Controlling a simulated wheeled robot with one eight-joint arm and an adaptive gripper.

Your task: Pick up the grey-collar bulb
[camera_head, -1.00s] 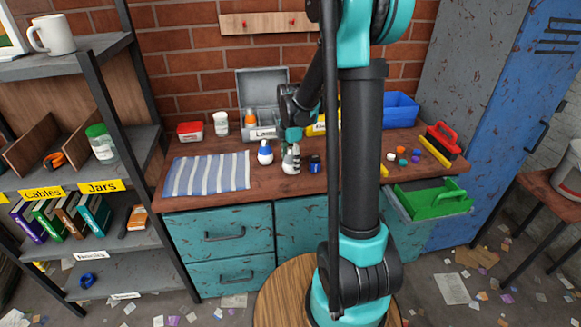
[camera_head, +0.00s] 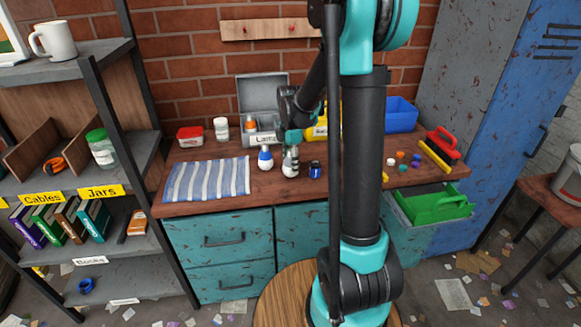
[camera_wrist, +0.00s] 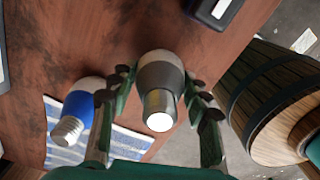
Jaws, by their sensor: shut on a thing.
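The grey-collar bulb (camera_wrist: 160,76) is in the middle of the wrist view, its metal screw base towards the camera and its white glass end away. My gripper (camera_wrist: 161,92) has its dark green fingers on both sides of it and is shut on it. In the head view the bulb (camera_head: 290,168) shows under my gripper (camera_head: 291,153), at the workbench. I cannot tell whether it touches the top. A blue-collar bulb (camera_head: 265,160) stands just left of it; it also shows in the wrist view (camera_wrist: 79,106).
A small dark blue object (camera_head: 315,170) stands close on the right. A striped cloth (camera_head: 207,179) lies to the left. An open grey box (camera_head: 262,98) with a label stands behind. A green tray (camera_head: 432,203) sits at the right, below the wooden benchtop (camera_head: 225,204).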

